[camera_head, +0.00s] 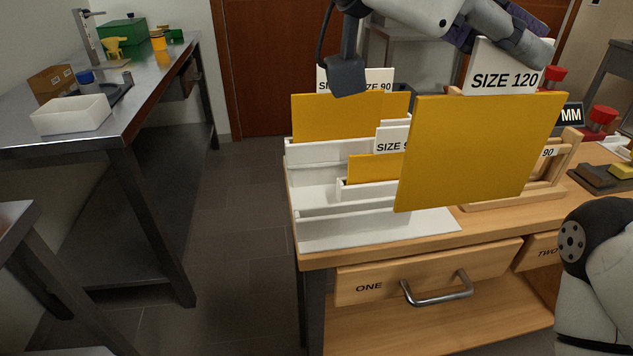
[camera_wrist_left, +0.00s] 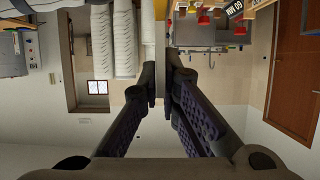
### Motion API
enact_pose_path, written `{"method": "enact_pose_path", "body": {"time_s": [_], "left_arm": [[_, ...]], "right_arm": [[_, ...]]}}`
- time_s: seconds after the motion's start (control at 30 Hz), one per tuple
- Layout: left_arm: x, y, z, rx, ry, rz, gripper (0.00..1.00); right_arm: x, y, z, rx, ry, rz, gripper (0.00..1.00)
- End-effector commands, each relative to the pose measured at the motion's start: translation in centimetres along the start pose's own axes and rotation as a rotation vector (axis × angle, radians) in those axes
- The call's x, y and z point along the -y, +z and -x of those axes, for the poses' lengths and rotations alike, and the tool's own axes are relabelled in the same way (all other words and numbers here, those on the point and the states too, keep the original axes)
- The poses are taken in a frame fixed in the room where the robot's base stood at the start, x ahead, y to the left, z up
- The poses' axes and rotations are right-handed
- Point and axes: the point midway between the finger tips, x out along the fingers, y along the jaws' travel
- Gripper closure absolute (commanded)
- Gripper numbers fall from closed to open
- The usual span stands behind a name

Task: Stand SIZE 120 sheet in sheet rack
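The SIZE 120 sheet (camera_head: 480,150) is a large yellow panel with a white label strip on top. It hangs upright, slightly tilted, in front of the right part of the white stepped sheet rack (camera_head: 300,195). My left gripper (camera_head: 500,38) is at its top edge, partly hidden behind the label. The left wrist view shows the fingers (camera_wrist_left: 162,82) closed on the sheet's thin edge (camera_wrist_left: 160,35). The rack holds yellow SIZE 90 sheets (camera_head: 335,115) at the back and a smaller sheet (camera_head: 372,168) in front. My right gripper is out of view.
The rack stands on a wooden bench (camera_head: 440,240) with a drawer marked ONE (camera_head: 368,287). A wooden rack (camera_head: 572,160) and red-topped items (camera_head: 600,118) are to the right. A metal table (camera_head: 150,85) with a white bin (camera_head: 70,115) stands left, across clear floor.

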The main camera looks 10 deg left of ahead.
Motion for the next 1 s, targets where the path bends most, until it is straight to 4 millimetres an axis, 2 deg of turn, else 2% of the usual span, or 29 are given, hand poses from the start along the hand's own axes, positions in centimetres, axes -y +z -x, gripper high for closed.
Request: {"method": "enact_pose_path", "body": {"time_s": [0.1, 0.17, 0.43, 0.6, 0.83, 1.0], "left_arm": [[-0.2, 0.2, -0.1, -0.001, 0.0, 0.002, 1.0], [0.5, 0.7, 0.1, -0.002, 0.0, 0.006, 1.0], [7.6, 6.1, 2.4, -0.002, 0.0, 0.014, 1.0], [10.0, 9.9, 2.5, 0.0, 0.002, 0.01, 1.0], [11.4, 11.9, 2.6, -0.001, 0.0, 0.004, 1.0], [11.6, 14.8, 1.6, 0.002, 0.003, 0.006, 1.0]], "right_arm": [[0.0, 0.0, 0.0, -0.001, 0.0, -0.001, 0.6], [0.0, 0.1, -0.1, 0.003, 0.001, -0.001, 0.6], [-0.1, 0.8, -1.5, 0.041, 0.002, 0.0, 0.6], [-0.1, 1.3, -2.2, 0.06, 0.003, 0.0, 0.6], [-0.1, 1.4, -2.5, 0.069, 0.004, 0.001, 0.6], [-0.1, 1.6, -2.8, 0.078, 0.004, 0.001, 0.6]]}}
